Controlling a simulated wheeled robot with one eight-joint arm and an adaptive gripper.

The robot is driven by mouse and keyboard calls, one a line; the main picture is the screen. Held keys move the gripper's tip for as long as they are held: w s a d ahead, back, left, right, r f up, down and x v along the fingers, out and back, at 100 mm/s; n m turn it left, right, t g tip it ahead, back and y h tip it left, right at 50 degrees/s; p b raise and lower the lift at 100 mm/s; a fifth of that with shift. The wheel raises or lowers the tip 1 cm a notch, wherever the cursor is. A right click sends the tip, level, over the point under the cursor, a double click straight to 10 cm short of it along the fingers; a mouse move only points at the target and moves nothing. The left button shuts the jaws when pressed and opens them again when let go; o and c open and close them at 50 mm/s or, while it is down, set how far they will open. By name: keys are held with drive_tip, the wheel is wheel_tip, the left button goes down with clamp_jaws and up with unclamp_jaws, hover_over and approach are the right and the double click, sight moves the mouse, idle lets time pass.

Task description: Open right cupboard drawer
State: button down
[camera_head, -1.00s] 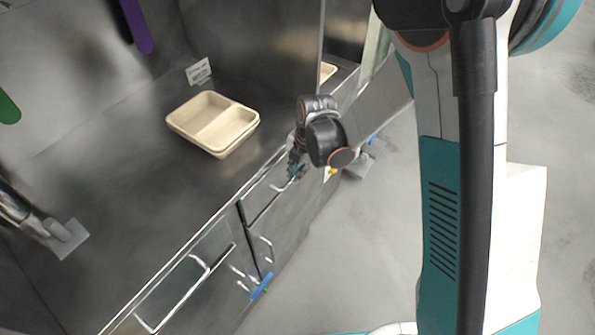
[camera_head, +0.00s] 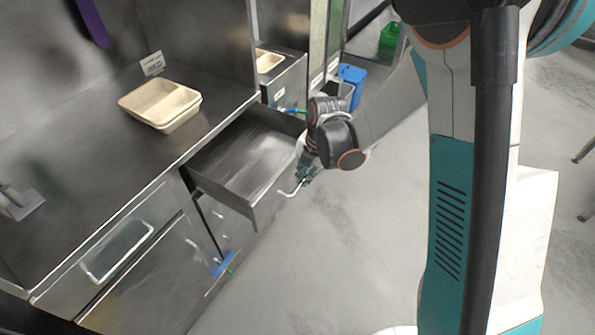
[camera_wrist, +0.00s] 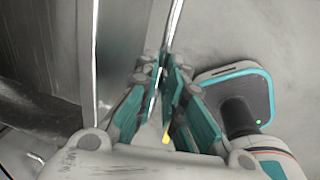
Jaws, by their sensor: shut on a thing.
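The right cupboard drawer (camera_head: 228,197) is pulled out from under the steel counter in the head view, and its inside looks empty. Its bar handle (camera_head: 289,192) stands off the drawer front. My gripper (camera_head: 304,178) is at the far end of this handle, shut on it. In the wrist view the teal fingers (camera_wrist: 172,92) close around the thin metal handle bar (camera_wrist: 174,28). The drawer front lies just left of the fingers there. The exact contact is partly hidden by the fingers.
A stack of beige trays (camera_head: 160,104) sits on the counter (camera_head: 90,135) beside a small sign (camera_head: 152,64). The left drawer (camera_head: 112,250) is shut. A blue bin (camera_head: 352,78) stands beyond my arm. The grey floor right of the drawer is clear.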

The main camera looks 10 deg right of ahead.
drive_tip(key=shift+s+d, duration=0.7)
drive_tip(key=shift+d, duration=0.2)
drive_tip(key=c, duration=1.7)
unclamp_jaws()
drive_tip(key=r, duration=0.4)
drive_tip(key=s+d+r, duration=0.1)
drive_tip(key=r, duration=0.3)
drive_tip(key=d+r, duration=0.1)
drive_tip(key=r, duration=0.2)
drive_tip(key=shift+s+r, duration=0.2)
drive_tip(key=shift+r, duration=0.2)
